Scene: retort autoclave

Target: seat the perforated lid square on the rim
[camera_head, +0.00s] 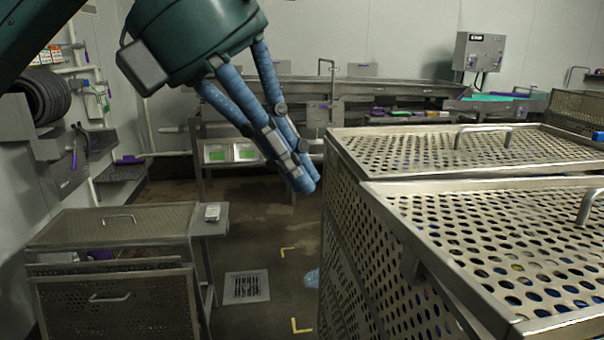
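A near perforated metal lid (470,235) lies over the large perforated basket (350,235) at the right, with a bar handle (589,206) on top. Its left edge stands slightly apart from the basket rim below, and the picture's edge cuts it off. A second perforated lid (450,152) with its own handle (483,131) lies behind it. Blue contents show through the holes. I cannot tell whether either lid is square on its rim. My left gripper (305,184) hangs left of the lids, its blue fingers together, touching neither lid. My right gripper is out of view.
A smaller lidded basket (115,290) stands at the lower left beside a small shelf (211,220). A floor drain (247,287) lies in the open aisle between. A metal bench (370,88) and a control box (479,52) stand behind.

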